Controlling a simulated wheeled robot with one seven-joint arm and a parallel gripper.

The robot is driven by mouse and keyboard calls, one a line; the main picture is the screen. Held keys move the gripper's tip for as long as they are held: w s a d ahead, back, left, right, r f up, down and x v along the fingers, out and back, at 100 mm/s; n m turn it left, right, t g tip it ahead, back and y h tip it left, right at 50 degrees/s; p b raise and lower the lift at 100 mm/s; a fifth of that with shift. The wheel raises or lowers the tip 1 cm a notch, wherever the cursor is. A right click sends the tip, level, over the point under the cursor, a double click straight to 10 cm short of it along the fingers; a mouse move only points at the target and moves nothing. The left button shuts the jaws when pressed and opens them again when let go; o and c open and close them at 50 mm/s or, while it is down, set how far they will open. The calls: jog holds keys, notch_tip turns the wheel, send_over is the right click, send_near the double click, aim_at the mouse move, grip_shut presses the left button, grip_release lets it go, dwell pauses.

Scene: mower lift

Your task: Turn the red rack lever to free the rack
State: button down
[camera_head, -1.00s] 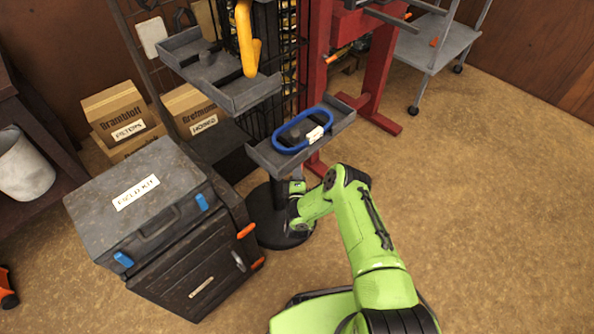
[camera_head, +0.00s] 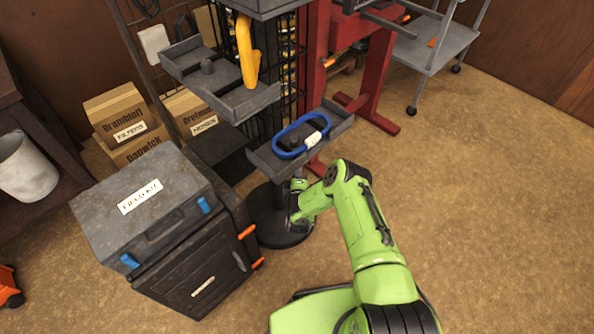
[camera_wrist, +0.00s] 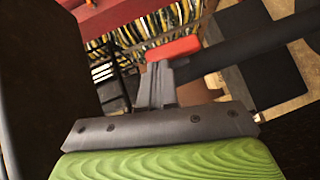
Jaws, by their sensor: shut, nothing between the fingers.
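A small red block (camera_wrist: 172,48), likely the grip of the red rack lever, shows in the wrist view just beyond my fingertips. In the head view, the rack is a dark post on a round black base (camera_head: 282,228) with grey trays. My green arm reaches to the post beneath the lower tray (camera_head: 343,121), and the lever is hidden there.
A blue ring (camera_head: 277,146) lies in the lower tray. A yellow curved part (camera_head: 247,55) stands at the upper tray (camera_head: 240,103). A grey case (camera_head: 165,185) sits on a dark cabinet at left. A red stand (camera_head: 375,75) is behind. The floor at right is clear.

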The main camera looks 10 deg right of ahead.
jog(key=shift+w+d+r+m+g+y+p, duration=0.25)
jog(key=shift+d+r+m+g+y+p, duration=0.15)
jog(key=shift+m+g+p, duration=0.3)
jog(key=shift+w+d+r+m+g+y+p, duration=0.3)
jog(key=shift+m+g+y, duration=0.25)
jog(key=shift+g, duration=0.35)
jog(key=shift+a, duration=0.1)
jog(key=shift+w+d, duration=0.1)
jog(key=shift+d, duration=0.1)
dwell(1.2)
